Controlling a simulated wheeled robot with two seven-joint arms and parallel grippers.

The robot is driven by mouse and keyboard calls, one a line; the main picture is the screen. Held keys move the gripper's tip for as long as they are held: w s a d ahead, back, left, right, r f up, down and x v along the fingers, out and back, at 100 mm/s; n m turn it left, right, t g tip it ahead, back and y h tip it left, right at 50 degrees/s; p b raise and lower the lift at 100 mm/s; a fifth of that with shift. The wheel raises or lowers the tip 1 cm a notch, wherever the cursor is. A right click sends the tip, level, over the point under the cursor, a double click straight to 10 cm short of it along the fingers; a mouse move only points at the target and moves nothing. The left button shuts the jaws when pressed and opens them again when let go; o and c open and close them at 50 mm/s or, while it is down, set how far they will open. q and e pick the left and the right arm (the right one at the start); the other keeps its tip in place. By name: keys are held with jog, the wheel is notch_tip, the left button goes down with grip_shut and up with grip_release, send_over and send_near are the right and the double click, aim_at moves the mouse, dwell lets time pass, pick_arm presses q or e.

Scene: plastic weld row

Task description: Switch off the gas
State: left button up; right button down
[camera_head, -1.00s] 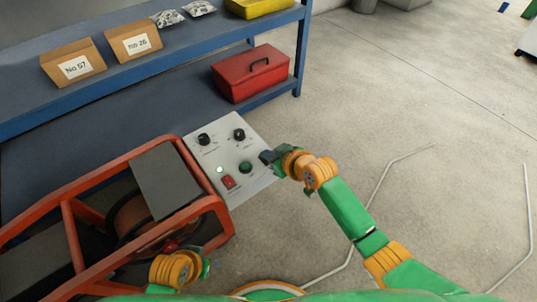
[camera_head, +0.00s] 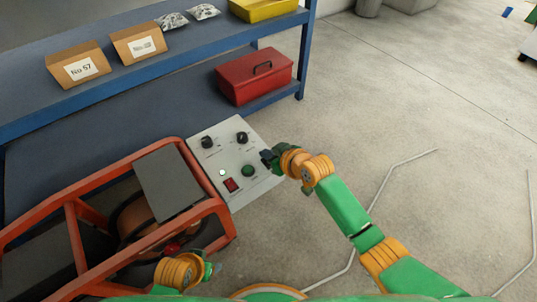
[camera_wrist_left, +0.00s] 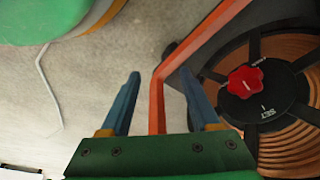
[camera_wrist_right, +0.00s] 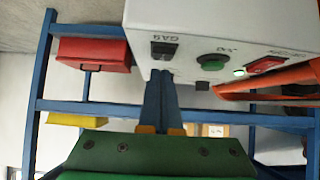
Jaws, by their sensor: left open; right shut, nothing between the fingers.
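The grey control panel (camera_head: 218,145) of the orange-framed machine carries the controls. In the right wrist view a black switch (camera_wrist_right: 163,50) labelled GAS sits on the panel (camera_wrist_right: 200,22), which appears upside down there. My right gripper (camera_wrist_right: 160,78) is shut and empty, its fingertips just at the GAS switch; contact cannot be told. In the head view this gripper (camera_head: 267,159) is at the panel's right edge and the GAS switch is not clearly visible. My left gripper (camera_wrist_left: 157,85) is open, with an orange frame bar between its fingers in view; it also shows in the head view (camera_head: 209,270).
A green button (camera_head: 249,171), a red switch (camera_head: 232,185), a small light (camera_head: 222,172) and two black knobs (camera_head: 207,142) share the panel. A red knob (camera_wrist_left: 245,82) sits on the wire spool. Blue shelving (camera_head: 130,68) holds a red toolbox (camera_head: 254,78). Floor at right is mostly clear.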

jog(key=shift+r+p, duration=0.35)
jog(key=shift+p, duration=0.05)
notch_tip(320, 180, up, 3)
jog(key=p, duration=0.3)
jog(key=shift+w+a+f, duration=0.1)
jog(key=shift+f, duration=0.1)
notch_tip(320, 180, up, 2)
jog(key=shift+r+p, duration=0.1)
jog(key=shift+p, duration=1.05)
pick_arm(q)
jog(key=s+a+f+y+p, duration=0.1)
jog(key=s+a+f+p, duration=0.3)
jog(key=s, duration=0.6)
jog(key=shift+a+f+g+p, duration=0.3)
jog(key=shift+a+f, duration=0.65)
jog(key=shift+a, duration=0.05)
pick_arm(e)
jog(key=r+v, duration=0.1)
jog(key=v, duration=0.7)
jog(key=shift+r, duration=0.2)
jog(key=shift+w+a, duration=0.1)
jog(key=shift+w, duration=0.05)
